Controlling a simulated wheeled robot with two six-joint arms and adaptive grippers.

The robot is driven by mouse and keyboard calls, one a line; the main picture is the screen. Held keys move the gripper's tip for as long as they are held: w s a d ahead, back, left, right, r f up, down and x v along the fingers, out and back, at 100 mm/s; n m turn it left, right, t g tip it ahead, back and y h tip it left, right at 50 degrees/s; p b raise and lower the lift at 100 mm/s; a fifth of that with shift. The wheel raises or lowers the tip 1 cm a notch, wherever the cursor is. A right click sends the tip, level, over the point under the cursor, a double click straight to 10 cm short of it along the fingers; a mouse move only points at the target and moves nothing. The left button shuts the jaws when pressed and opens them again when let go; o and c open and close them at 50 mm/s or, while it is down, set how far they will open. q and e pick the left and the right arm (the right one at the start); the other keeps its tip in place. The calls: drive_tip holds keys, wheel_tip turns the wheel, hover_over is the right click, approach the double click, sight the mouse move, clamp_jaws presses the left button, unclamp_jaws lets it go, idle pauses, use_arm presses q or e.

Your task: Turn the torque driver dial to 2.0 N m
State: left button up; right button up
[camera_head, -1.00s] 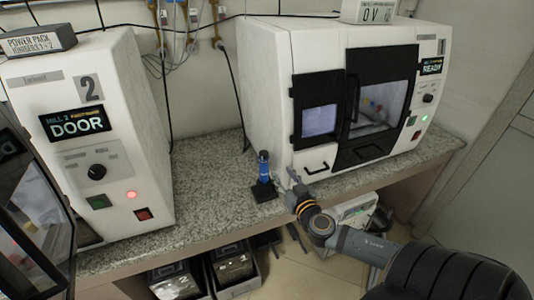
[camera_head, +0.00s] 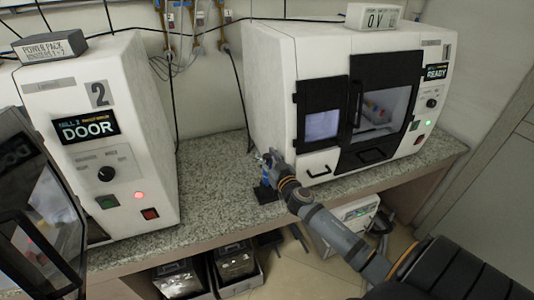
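The torque driver (camera_head: 265,178) stands upright in a small black base (camera_head: 264,193) on the speckled bench, left of the right-hand machine. Only a strip of its blue body shows. My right gripper (camera_head: 268,158) is at the driver's top and covers its upper part. Whether the fingers touch or close on it is too small to tell. The dial and its setting are hidden. My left gripper is not in view.
A white machine (camera_head: 270,85) marked READY stands close on the right. A white machine (camera_head: 85,85) marked DOOR stands on the left. The speckled bench (camera_head: 215,180) between them is clear. Black bins (camera_head: 235,265) sit below.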

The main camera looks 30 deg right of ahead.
drive_tip(key=shift+c, duration=0.5)
